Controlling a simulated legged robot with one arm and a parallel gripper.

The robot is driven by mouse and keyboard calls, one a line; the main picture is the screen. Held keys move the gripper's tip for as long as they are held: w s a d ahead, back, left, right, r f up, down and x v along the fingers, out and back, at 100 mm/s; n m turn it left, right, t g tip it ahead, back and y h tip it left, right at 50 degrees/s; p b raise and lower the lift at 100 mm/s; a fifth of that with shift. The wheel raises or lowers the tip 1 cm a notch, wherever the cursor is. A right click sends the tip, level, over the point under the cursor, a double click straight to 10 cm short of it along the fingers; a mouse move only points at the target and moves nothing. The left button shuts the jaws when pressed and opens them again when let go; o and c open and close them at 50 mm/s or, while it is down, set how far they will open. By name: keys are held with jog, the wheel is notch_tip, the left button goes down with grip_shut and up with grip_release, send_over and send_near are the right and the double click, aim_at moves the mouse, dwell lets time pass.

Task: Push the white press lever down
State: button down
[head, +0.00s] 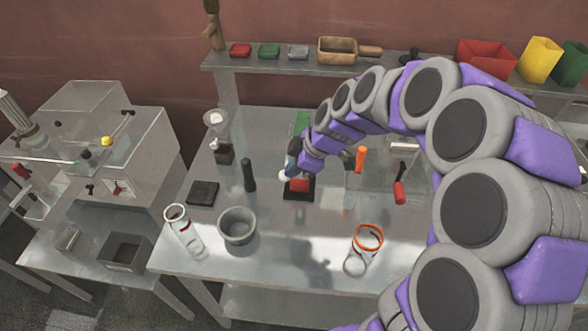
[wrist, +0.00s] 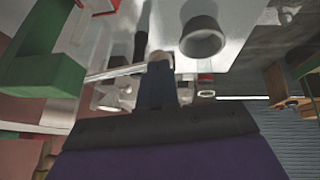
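My gripper (head: 289,170) reaches down from the right over the middle of the steel table, beside a green press (head: 302,122). In the wrist view, its fingers (wrist: 158,68) look like one narrow dark blue column with a pale tip, with no gap seen between them. A thin pale bar (wrist: 112,73), which looks like the white press lever, runs from the green frame (wrist: 45,62) to the fingers. I cannot tell whether they touch it. In the head view my gripper hides most of the lever. A black base with a red top (head: 299,185) lies just below my gripper.
A grey mortar (head: 238,226), a dark pestle (head: 249,175), a black pad (head: 203,193) and glass tubes (head: 184,232) stand to the left and front. An orange-rimmed glass (head: 368,238) stands front right. A shelf (head: 280,62) runs behind. The front middle table is mostly clear.

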jog(key=shift+t, duration=0.9)
jog(key=shift+w+f+b, duration=0.15)
jog(key=shift+f+b, duration=0.8)
jog(key=shift+f, duration=0.3)
jog(key=shift+w+f+b, duration=0.1)
jog(key=shift+f+b, duration=0.8)
jog(key=shift+f, duration=0.3)
